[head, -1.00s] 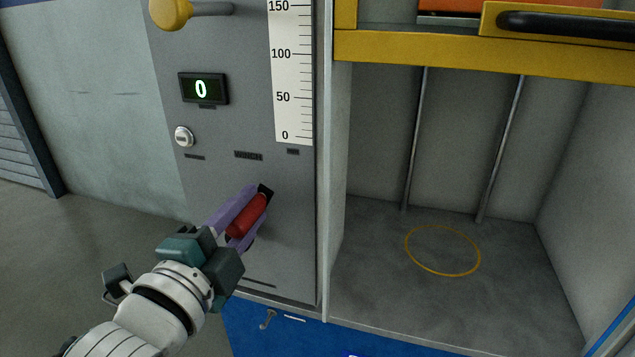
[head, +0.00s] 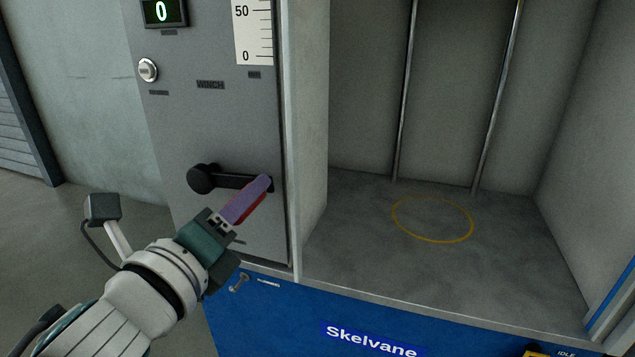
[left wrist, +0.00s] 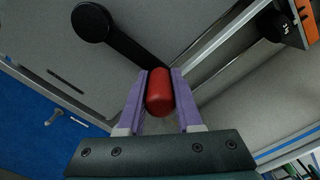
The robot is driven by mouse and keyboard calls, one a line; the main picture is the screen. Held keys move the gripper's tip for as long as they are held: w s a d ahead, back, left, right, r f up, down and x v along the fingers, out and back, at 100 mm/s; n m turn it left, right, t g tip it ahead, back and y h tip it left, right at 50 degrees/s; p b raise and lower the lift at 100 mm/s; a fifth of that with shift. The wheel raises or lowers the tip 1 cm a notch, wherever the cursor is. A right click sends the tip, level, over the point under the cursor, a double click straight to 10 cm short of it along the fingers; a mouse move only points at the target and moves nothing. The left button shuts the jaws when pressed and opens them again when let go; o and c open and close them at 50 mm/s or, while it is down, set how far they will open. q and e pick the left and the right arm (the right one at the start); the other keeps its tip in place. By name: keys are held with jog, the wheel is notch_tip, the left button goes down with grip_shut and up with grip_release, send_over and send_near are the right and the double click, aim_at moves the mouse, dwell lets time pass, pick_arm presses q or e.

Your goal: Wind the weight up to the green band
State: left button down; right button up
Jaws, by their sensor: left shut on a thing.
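The winch crank shows in the head view on the grey panel, with a round black hub (head: 202,179) at left and a black arm (head: 236,182) pointing right. My left gripper (head: 254,195) is shut on the red crank handle (left wrist: 160,92), which sits between the purple fingers in the left wrist view. The fingers hide most of the handle in the head view. The white scale (head: 254,30) is cut off at the top, with 0 and 50 showing. My right gripper is not in view.
A display (head: 163,12) reads 0, above a round white knob (head: 148,70). Right of the panel is an open grey bay with two upright rods and a yellow floor ring (head: 432,219). A blue base front (head: 270,315) lies below. An orange part (left wrist: 308,18) shows in the left wrist view.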

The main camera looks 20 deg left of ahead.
pick_arm(q)
jog(key=shift+a+f+m+b, duration=0.15)
jog(key=shift+f+m+b, duration=0.9)
jog(key=shift+m+b, duration=0.1)
jog(key=shift+a+f+m+b, duration=0.1)
jog(key=shift+f+m+b, duration=0.95)
jog(key=shift+b, duration=0.1)
jog(key=c, duration=0.6)
grip_release()
jog(key=shift+r, duration=0.1)
jog(key=shift+s, duration=0.1)
